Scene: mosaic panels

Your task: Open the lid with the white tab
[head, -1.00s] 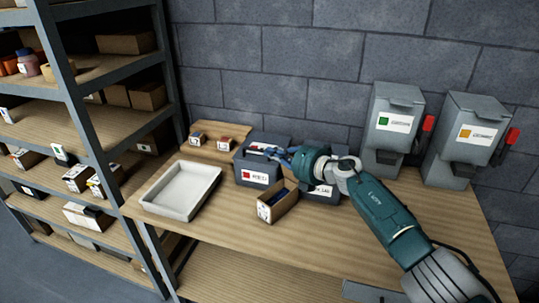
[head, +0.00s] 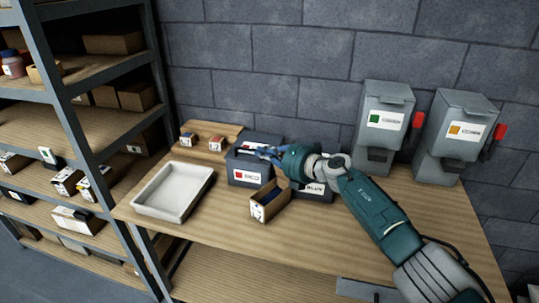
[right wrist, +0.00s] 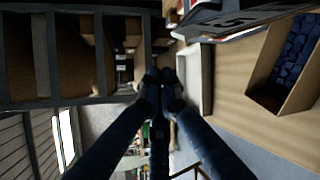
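A dark grey box with a red-marked label (head: 250,176) stands on the workbench by the wall. A small white strip, apparently the tab (head: 250,151), shows on its lid. A second dark box with a "BLUE" label (head: 316,188) stands to its right, mostly hidden by my right arm. My right gripper (head: 266,152) is at the top of the red-labelled box, pointing left, close to the white strip; contact cannot be made out. In the right wrist view its fingertips (right wrist: 160,76) are together with nothing visible between them. My left gripper is out of view.
An open carton (head: 270,205) with blue pieces stands in front of the boxes. A white tray (head: 174,214) lies at left on the bench (head: 360,245). Two grey dispensers (head: 388,122) with red levers stand at right. A shelf rack (head: 88,150) is at left.

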